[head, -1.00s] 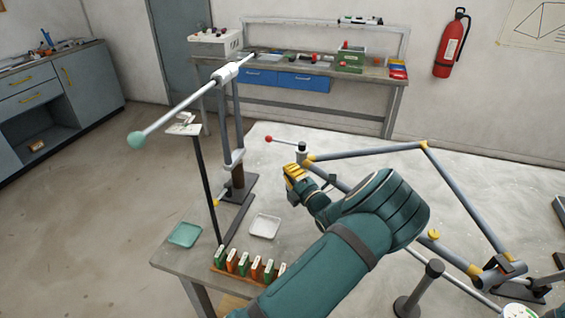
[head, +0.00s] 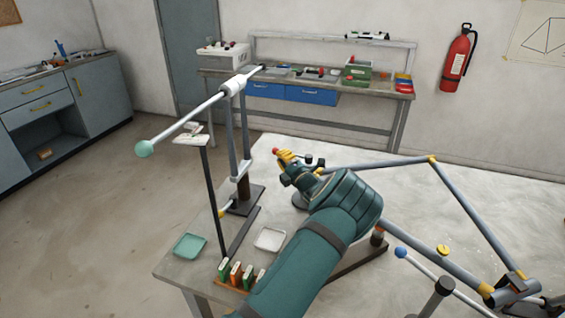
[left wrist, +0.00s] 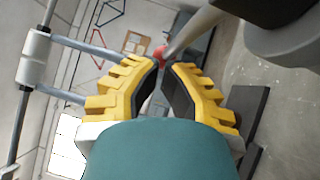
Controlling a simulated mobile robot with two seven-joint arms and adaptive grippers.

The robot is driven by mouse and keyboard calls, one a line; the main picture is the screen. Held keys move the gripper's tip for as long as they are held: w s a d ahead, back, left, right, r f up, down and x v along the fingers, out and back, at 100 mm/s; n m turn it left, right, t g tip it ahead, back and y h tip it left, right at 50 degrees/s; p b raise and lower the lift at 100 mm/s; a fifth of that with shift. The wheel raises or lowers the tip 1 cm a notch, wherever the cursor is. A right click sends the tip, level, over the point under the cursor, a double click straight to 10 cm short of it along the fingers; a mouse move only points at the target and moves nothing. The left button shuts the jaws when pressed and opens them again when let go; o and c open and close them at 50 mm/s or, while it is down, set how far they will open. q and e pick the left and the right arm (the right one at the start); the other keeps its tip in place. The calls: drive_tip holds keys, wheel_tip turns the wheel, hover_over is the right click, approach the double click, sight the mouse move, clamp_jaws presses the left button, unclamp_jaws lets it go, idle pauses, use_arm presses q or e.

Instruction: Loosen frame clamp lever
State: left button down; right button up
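The clamp lever has a red knob (head: 275,150), seen just past my left fingertips in the head view. Its dark pivot cap shows to the right, by the grey tubular frame (head: 380,163). My left gripper (head: 284,157) has yellow fingers and reaches the knob end of the lever. In the left wrist view the red knob (left wrist: 160,53) lies at or just beyond the fingertips, with its rod running to the upper right. A gap shows between the dark pads of the left gripper (left wrist: 166,68); contact with the knob cannot be told. My right gripper is not in view.
A stand at left carries a long rod with a mint ball (head: 144,148). A green tray (head: 190,246), a white tray (head: 270,239) and several upright coloured blocks (head: 236,273) are at the table's front left. A blue-knobbed rod (head: 401,253) lies right of my arm.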

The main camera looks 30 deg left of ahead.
use_arm(q)
drive_tip(key=shift+w+a+r+m+t+h+p, duration=0.1)
drive_tip(key=shift+w+a+m+t+h+p, duration=0.15)
drive_tip(key=shift+w+p, duration=0.2)
drive_tip(key=shift+w+a+r+m+t+h+p, duration=0.1)
drive_tip(key=shift+w+a+m+t+p, duration=0.1)
drive_tip(key=shift+w+t+p, duration=0.2)
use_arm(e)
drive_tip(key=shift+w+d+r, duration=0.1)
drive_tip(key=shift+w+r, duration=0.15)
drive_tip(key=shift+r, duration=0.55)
use_arm(q)
drive_tip(key=shift+f, duration=0.1)
